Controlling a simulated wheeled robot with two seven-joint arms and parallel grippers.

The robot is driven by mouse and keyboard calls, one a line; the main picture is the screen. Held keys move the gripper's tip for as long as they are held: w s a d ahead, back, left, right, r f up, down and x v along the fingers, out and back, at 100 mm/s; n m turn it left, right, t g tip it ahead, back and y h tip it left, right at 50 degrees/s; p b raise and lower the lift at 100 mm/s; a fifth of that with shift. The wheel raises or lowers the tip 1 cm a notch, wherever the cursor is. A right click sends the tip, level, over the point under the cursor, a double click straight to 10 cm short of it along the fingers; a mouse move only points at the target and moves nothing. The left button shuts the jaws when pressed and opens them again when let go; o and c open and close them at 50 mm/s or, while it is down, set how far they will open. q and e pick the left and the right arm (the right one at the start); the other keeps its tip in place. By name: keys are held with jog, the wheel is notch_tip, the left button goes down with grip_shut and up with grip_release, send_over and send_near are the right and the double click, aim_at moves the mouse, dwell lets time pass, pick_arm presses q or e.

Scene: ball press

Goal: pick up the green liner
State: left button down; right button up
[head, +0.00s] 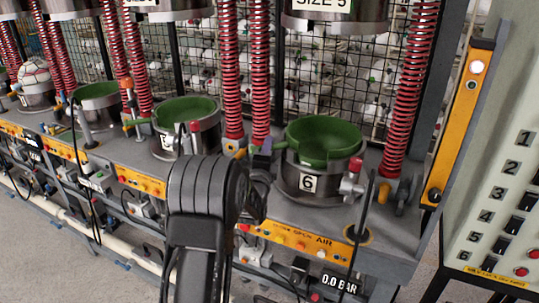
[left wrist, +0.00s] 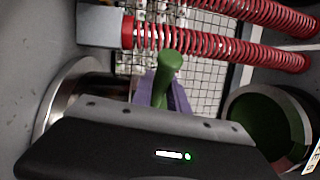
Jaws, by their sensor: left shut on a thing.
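The green liner (head: 322,135) is a bowl at the station marked 6, in the head view. It sits in or just above the metal pot (head: 307,183); I cannot tell whether it is clear of the pot. My left gripper (head: 270,147) is at the liner's left side, shut on its handle. In the left wrist view the green handle (left wrist: 168,65) stands between the purple fingers (left wrist: 162,92) of my left gripper. The gripper's body hides much of the scene there. My right gripper is in neither view.
Other green liners sit in pots at the left, one (head: 187,110) in the neighbouring station. Red springs (head: 404,90) stand on both sides of station 6. A red and silver valve (head: 352,175) is at the pot's front right. A control panel (head: 507,170) stands far right.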

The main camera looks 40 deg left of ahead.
pick_arm(q)
notch_tip(320, 180, up, 26)
jog(key=shift+f+b, duration=0.2)
jog(key=shift+b, duration=0.15)
dwell(0.6)
